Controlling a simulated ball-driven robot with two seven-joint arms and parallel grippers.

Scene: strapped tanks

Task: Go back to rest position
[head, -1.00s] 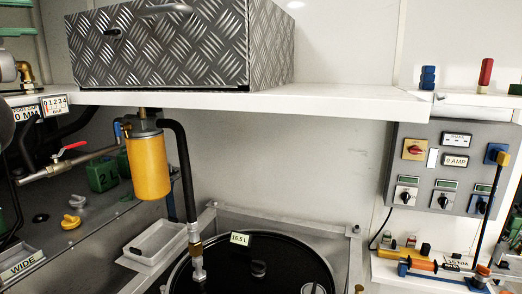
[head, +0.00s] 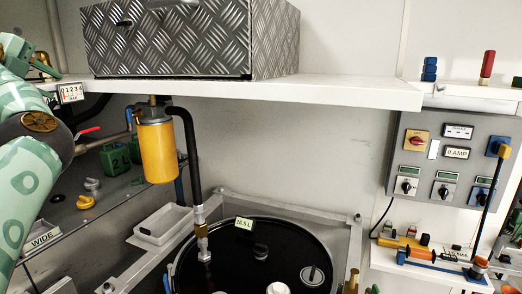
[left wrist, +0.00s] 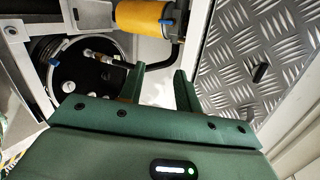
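My left gripper (left wrist: 159,70) shows in the left wrist view with its two green fingers apart and nothing between them. In the head view my mottled green left arm comes in at the left edge. Green parts of the left gripper (head: 32,62) show at the upper left, in front of the shelf's left end. Beyond the fingers, the wrist view shows the black drum (left wrist: 95,75), the yellow filter (left wrist: 143,17) and the chequer-plate box (left wrist: 265,60). My right gripper is in neither view.
The white shelf (head: 330,93) carries the chequer-plate box (head: 170,40). Below it hang the yellow filter (head: 157,152) and a black hose (head: 193,150), above the black drum (head: 225,268). A grey control panel (head: 470,130) is on the right wall. A white tray (head: 165,226) stands left of the drum.

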